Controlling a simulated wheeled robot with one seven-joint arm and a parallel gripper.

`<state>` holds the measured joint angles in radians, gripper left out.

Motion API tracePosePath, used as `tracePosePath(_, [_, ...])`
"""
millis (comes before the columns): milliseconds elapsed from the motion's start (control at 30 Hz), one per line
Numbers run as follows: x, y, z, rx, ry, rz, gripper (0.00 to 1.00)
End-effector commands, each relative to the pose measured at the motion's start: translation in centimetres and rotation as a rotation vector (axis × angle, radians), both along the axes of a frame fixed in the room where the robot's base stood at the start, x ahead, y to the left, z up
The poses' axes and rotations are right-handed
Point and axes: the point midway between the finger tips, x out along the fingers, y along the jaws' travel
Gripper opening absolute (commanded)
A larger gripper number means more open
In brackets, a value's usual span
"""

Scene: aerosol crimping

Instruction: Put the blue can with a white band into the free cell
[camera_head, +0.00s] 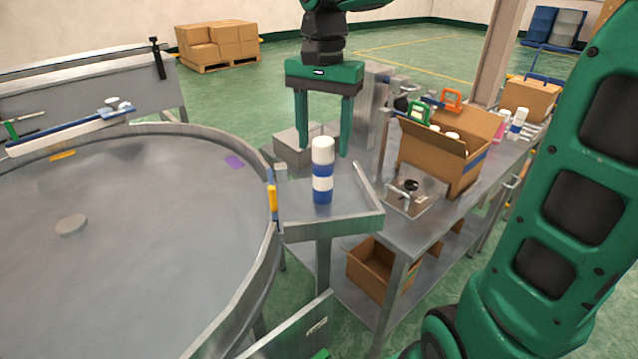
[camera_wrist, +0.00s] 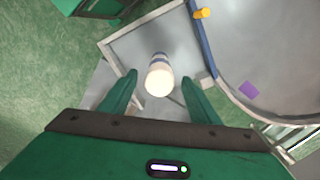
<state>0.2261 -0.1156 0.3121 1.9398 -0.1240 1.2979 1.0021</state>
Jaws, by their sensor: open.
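The blue can with a white band (camera_head: 322,172) stands upright on a small metal tray (camera_head: 350,222) beside the round table. It has a white cap, and it also shows from above in the wrist view (camera_wrist: 159,76). My gripper (camera_head: 322,150) is open, its two green fingers pointing down behind and around the top of the can. In the wrist view the fingertips (camera_wrist: 160,90) lie on either side of the can, with gaps, not touching it. An open cardboard box (camera_head: 440,160) on the bench to the right holds several white-capped cans. Its cells are mostly hidden by the flaps.
A large round metal table (camera_head: 150,240) fills the left. The metal bench (camera_head: 400,225) carries a small plate with a black-handled clamp (camera_head: 410,190) in front of the box. White bottles (camera_head: 518,122) and another carton (camera_head: 530,100) stand farther back. An empty box (camera_head: 375,265) sits on the lower shelf.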

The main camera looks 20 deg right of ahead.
Motion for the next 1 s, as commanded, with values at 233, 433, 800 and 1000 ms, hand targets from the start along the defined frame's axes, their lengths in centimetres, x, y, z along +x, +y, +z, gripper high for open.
tracePosePath(233, [0.0,0.0,0.0,0.000,0.000,0.000,0.18])
tracePosePath(433, [0.0,0.0,0.0,0.000,0.000,0.000,0.00])
tracePosePath(800, [0.1,0.0,2.7,0.001,-0.005,0.001,0.00])
tracePosePath(1000, [0.2,0.1,6.9,0.001,-0.004,0.003,0.00])
